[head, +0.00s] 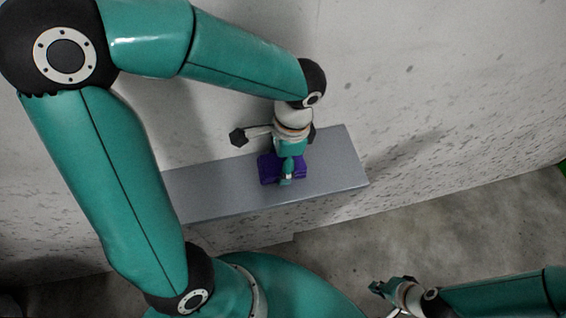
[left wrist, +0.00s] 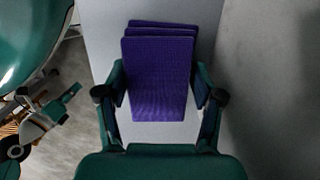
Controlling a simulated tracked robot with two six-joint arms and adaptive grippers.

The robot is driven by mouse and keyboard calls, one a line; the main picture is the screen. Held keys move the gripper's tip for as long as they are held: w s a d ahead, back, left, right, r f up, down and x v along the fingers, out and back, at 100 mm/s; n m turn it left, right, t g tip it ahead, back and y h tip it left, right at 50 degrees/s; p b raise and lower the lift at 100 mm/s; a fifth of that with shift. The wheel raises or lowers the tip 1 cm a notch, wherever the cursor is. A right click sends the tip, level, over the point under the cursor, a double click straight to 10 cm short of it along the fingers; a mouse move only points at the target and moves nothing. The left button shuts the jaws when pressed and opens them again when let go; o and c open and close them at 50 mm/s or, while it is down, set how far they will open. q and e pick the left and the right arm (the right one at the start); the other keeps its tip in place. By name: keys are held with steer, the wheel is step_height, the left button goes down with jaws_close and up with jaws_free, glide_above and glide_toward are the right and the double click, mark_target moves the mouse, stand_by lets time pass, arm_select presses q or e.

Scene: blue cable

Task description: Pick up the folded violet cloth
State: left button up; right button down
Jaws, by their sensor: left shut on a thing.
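The folded violet cloth (head: 268,170) is a small layered stack on the grey shelf (head: 215,190), partly covered by my left gripper in the head view. In the left wrist view the violet cloth (left wrist: 157,80) shows several stacked layers, slightly offset at the far end. My left gripper (head: 287,177) points down at the cloth. Its two fingers (left wrist: 160,90) press against the cloth's left and right sides, shut on it. I cannot tell any gap between cloth and shelf. My right gripper (head: 390,288) is at the lower right, away from the shelf, with its fingers apart and empty.
The shelf is narrow and stands against a speckled white wall (head: 430,90). Its surface to the right of the cloth is bare. Concrete floor (head: 450,240) lies below the shelf's front edge.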

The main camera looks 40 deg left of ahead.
arm_select(q)
steer(key=shift+r, duration=0.1)
step_height(320, 180, up, 28)
steer(key=p, duration=0.2)
steer(key=o, duration=0.5)
steer(key=c, duration=0.5)
steer(key=shift+a, duration=0.1)
